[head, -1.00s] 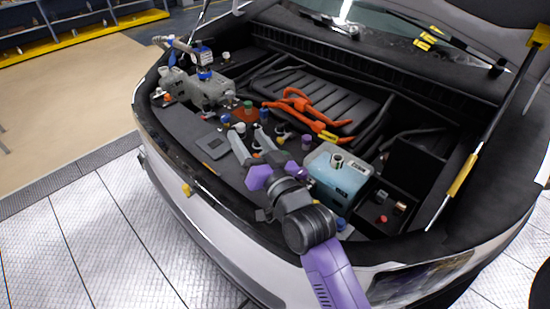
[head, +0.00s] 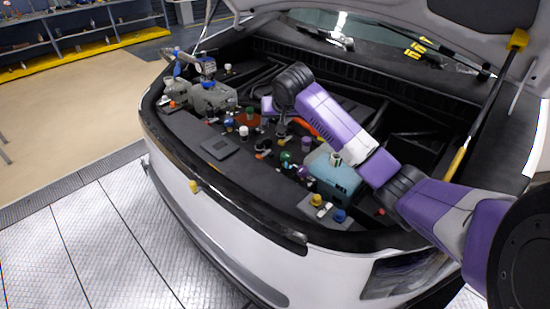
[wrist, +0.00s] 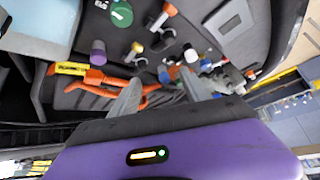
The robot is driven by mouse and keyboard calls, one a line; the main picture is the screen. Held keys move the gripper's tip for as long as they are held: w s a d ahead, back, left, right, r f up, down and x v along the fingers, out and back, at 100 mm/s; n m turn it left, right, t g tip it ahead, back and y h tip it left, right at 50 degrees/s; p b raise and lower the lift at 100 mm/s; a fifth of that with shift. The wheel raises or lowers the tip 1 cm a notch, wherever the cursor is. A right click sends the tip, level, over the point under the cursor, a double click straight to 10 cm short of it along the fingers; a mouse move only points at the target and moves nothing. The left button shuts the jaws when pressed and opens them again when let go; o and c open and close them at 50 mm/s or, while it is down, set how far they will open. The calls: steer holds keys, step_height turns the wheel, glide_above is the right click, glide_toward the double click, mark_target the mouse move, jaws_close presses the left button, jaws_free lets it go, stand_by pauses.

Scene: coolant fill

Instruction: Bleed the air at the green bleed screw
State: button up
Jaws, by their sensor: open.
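A small green cap (head: 250,111) stands on a reddish-brown base in the left-middle of the engine bay, in the head view. A second, darker green cap (head: 286,157) stands nearer the front; a large green cap also shows at the top of the wrist view (wrist: 122,13). I cannot tell for sure which is the bleed screw. My gripper (wrist: 160,78) is open, with nothing between its fingers, above the orange cables (wrist: 95,80). In the head view its fingers are hard to make out, and the purple hand is partly behind my arm.
A pale blue tank (head: 335,175) stands at the right of the bay. A white cap (head: 243,131), blue caps and a grey pump-like unit (head: 212,97) lie to the left. A yellow-marked prop rod (head: 462,160) rises at the right. A flat grey plate (head: 220,146) is bare.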

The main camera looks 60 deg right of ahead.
mark_target(285, 155)
steer(key=s+a+f+m+g+y, duration=0.1)
steer(key=s+a+f+m+g, duration=0.1)
steer(key=s+a+f+g, duration=0.25)
steer(key=shift+t, duration=0.45)
steer(key=shift+s+d+x, duration=0.2)
steer(key=shift+x, duration=1.25)
steer(key=shift+s+d+x, duration=0.15)
steer(key=shift+d+x, duration=0.05)
steer(key=shift+x, duration=1.25)
steer(key=shift+s+d+x, duration=0.15)
steer(key=shift+s+x, duration=0.05)
steer(key=shift+x, duration=1.25)
steer(key=shift+r, duration=0.1)
steer(key=shift+p, duration=0.3)
jaws_close()
